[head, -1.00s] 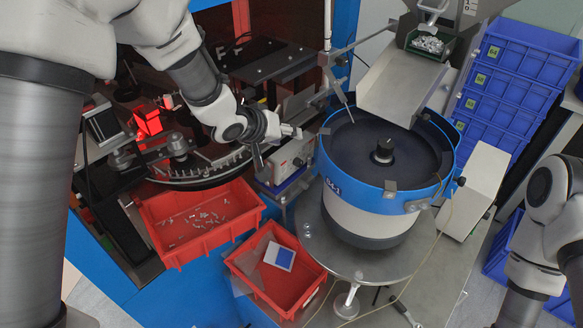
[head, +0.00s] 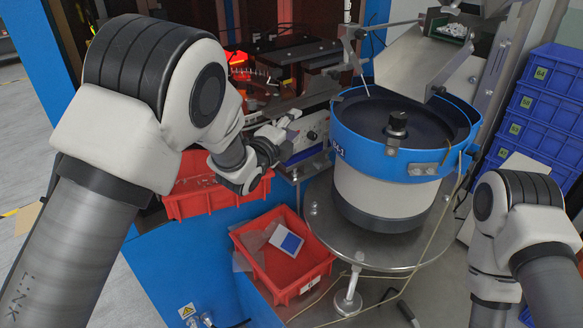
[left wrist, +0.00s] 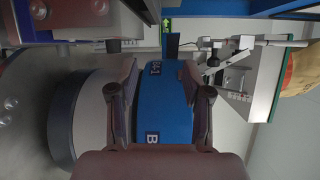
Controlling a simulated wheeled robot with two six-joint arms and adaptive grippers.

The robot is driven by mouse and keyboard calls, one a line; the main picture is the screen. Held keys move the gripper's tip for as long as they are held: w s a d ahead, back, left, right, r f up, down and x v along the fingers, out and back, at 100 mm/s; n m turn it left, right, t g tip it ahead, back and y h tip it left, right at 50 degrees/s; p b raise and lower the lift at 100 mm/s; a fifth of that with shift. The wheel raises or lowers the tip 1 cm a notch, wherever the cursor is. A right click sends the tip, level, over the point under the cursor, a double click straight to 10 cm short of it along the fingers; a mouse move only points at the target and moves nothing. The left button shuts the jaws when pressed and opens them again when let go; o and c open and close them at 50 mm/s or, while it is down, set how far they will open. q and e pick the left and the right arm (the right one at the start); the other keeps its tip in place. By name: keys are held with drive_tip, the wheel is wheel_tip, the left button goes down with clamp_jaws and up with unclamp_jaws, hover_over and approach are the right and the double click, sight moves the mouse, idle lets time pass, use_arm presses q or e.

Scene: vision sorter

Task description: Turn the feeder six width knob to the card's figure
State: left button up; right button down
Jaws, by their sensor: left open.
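My left gripper (head: 281,133) is open and empty in front of a small pale control box (head: 312,132) beside the feeder bowl. In the left wrist view the fingers (left wrist: 163,98) stand apart, with the blue band of the feeder (left wrist: 163,112) behind the gap. A white card with a blue square (head: 287,241) lies in a red bin; no figure is legible. My right gripper is out of view.
The blue-rimmed feeder bowl (head: 345,128) stands on a round steel plate (head: 400,252). Red bins (head: 218,200) (head: 308,272) sit below my left gripper. A metal chute (head: 415,62) overhangs the bowl. Stacked blue crates (head: 545,105) stand at the right.

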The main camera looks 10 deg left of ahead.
use_arm(q)
drive_tip(key=b, duration=0.2)
approach(312, 139)
drive_tip(key=w, duration=0.2)
drive_tip(key=shift+g, duration=0.3)
drive_tip(key=p+x, duration=0.1)
drive_tip(key=x, duration=0.1)
drive_tip(key=p+x, duration=0.1)
drive_tip(key=x, duration=0.1)
drive_tip(key=p+x, duration=0.1)
drive_tip(key=x, duration=0.2)
drive_tip(key=shift+d+r, duration=0.25)
drive_tip(key=shift+d, duration=0.1)
drive_tip(key=shift+w+f, duration=0.1)
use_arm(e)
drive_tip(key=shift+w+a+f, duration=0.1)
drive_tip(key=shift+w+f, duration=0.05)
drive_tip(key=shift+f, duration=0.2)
use_arm(q)
clamp_jaws()
